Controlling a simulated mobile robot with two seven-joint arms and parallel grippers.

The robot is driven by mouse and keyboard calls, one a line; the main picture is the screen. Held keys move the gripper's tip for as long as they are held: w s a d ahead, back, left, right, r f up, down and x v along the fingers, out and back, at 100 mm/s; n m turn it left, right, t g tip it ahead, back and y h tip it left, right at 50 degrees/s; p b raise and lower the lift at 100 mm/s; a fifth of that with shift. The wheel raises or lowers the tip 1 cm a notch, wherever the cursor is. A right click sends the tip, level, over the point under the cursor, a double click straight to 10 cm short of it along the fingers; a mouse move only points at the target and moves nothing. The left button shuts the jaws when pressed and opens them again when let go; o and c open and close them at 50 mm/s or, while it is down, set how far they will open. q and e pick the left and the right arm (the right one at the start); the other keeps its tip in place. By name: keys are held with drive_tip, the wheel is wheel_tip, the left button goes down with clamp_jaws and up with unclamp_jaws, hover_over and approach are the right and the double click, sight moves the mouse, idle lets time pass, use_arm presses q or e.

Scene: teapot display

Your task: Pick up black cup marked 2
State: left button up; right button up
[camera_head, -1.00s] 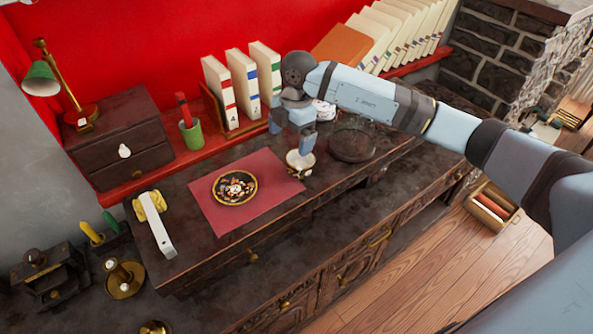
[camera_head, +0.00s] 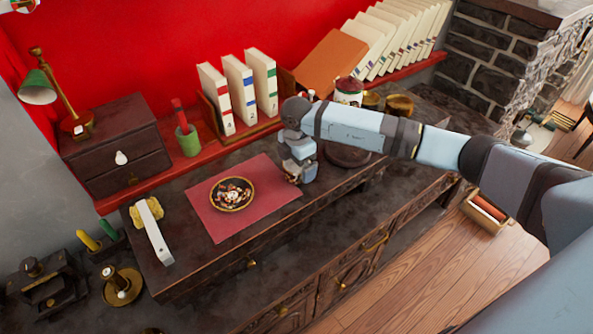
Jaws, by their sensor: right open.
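My right gripper (camera_head: 300,172) is open and points down at the right edge of the red mat (camera_head: 225,223). A small cup (camera_head: 290,179), dark with light and gold patches, shows partly at the gripper's lower left. The gripper hides most of it. No number can be read, and I cannot tell whether the fingers are around it or beside it. A dark patterned plate (camera_head: 232,208) with a gold rim lies on the mat, left of the gripper. My left gripper is not in view.
A round dark tray (camera_head: 347,157) lies behind my right arm. A red and white jar (camera_head: 348,92) and a brass pot (camera_head: 399,105) stand further back. Binders (camera_head: 240,87) line the red wall. A white-handled object (camera_head: 154,232) lies left; the mat's front is clear.

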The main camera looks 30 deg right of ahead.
wheel_tip(320, 180, down, 2)
drive_tip(key=shift+f, duration=0.1)
drive_tip(key=c, duration=0.7)
drive_tip(key=shift+c, duration=0.4)
